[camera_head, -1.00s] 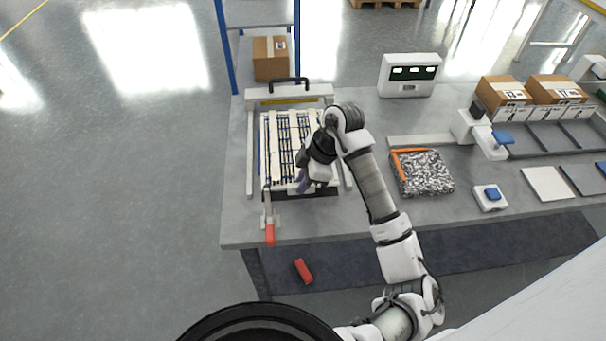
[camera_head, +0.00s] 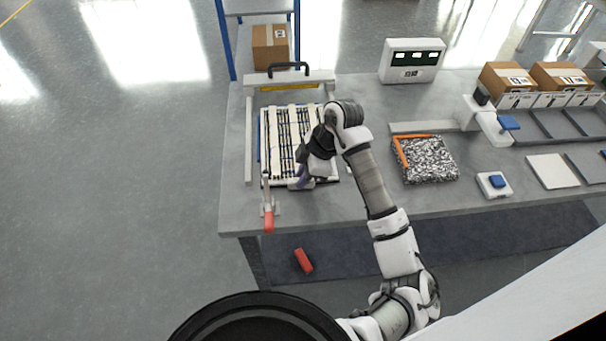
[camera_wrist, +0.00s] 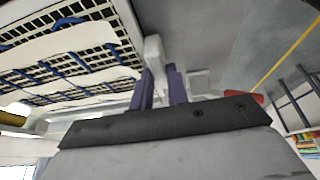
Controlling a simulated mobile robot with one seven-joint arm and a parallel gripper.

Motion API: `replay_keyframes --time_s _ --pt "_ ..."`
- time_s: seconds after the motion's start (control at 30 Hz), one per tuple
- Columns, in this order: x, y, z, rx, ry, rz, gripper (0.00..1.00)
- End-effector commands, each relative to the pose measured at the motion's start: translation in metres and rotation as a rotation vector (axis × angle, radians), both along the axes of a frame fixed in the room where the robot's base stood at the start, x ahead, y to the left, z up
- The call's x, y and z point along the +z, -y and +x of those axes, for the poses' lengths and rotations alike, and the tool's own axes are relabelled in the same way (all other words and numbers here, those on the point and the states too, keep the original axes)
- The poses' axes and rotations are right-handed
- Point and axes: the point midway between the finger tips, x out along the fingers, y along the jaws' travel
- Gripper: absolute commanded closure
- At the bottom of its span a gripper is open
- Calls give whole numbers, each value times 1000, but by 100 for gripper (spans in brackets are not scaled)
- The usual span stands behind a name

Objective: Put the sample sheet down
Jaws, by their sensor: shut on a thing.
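The sample sheet (camera_head: 272,145), a pale-framed panel of dark grid with white strips and blue bands, lies over the bed of the press-like station at the left of the bench. It fills the upper left of the wrist view (camera_wrist: 75,50). My gripper (camera_head: 303,181) is at the sheet's front edge, right of its middle. My wrist hides the sheet's right part in the head view. I cannot tell whether the sheet fully rests on the bed.
A red-handled clamp (camera_head: 268,220) stands at the station's front left. A black handle (camera_head: 288,67) is at its back. Right of my arm lie a black-and-white speckled pad (camera_head: 430,160) and a blue-topped block (camera_head: 496,182). A white display box (camera_head: 411,60) stands behind. A red object (camera_head: 303,260) lies below the bench edge.

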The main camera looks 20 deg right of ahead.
Motion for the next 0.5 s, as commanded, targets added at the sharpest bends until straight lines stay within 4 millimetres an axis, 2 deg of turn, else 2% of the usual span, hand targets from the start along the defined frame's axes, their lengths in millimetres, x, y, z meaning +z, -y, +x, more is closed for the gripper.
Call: replay_keyframes --time_s 0.37,0.4,0.5 --pt "-8 0 0 0 1 0 100" --pt "-8 0 0 0 1 0 81" --pt "-7 0 0 0 1 0 68"
